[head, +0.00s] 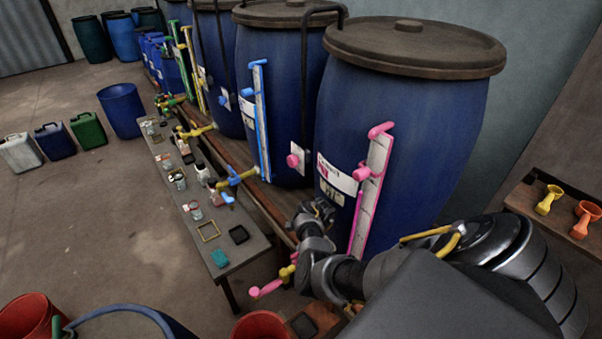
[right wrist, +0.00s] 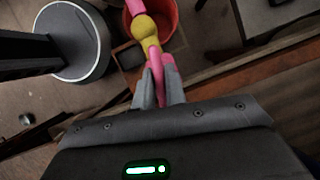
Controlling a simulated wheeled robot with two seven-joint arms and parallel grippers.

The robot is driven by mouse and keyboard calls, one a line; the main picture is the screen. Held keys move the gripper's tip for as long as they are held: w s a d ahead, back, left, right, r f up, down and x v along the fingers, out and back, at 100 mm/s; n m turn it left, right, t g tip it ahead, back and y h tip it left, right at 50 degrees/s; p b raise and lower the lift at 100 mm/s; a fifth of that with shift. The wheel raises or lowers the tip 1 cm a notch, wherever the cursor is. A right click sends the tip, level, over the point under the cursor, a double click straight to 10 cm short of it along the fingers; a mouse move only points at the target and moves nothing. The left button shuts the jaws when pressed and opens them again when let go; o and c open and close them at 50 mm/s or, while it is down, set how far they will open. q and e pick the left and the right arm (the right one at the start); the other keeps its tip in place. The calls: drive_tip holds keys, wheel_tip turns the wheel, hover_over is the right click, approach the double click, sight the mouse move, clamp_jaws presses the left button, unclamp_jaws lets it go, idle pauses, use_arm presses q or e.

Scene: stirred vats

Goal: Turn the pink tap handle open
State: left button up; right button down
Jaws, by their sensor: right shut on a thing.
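The pink tap shows in the head view (head: 266,289), low in front of the nearest blue vat (head: 420,140), with a yellow body (head: 288,271). In the right wrist view its yellow body (right wrist: 146,29) lies above my fingers, with pink parts on both sides. My right gripper (right wrist: 159,88) is shut on the pink tap handle (right wrist: 168,66), with one grey finger on each side. In the head view my right arm hides part of the tap and its fingertips are hard to make out. My left gripper is not in view.
A red bucket (head: 262,327) stands below the tap. A low table (head: 245,254) with jars and small trays runs along the vats. Pink, blue, yellow and green sight tubes stand before the vats. A shelf with yellow and orange scoops (head: 587,212) is at right.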

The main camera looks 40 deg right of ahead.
drive_tip(key=shift+n+g+p, duration=0.4)
drive_tip(key=shift+n, duration=0.7)
drive_tip(key=c, duration=1.5)
unclamp_jaws()
drive_tip(key=shift+d, duration=0.1)
drive_tip(key=shift+o, duration=0.2)
